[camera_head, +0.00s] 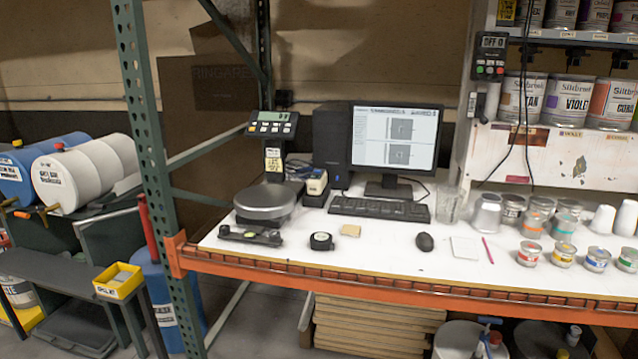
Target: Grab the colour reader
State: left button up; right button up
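A small white-and-yellow handheld device (316,183), which looks like the colour reader, sits tilted on a dark stand on the white bench top, between the scale and the computer. Its lower part is hidden by the stand, and its markings are too small to read. Neither of my grippers is in view.
The scale (265,203) stands left of the device, with a spirit level (250,235) and a tape measure (321,241) in front. The keyboard (380,208) and monitor (394,140) are to its right. A green post (150,150) rises at the bench's left end.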

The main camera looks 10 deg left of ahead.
aim_at(316, 182)
jog(key=i+j+u, duration=0.2)
jog(key=i+j, duration=0.25)
jog(key=i+j+u, duration=0.25)
jog(key=i, duration=0.35)
jog(key=j, duration=0.1)
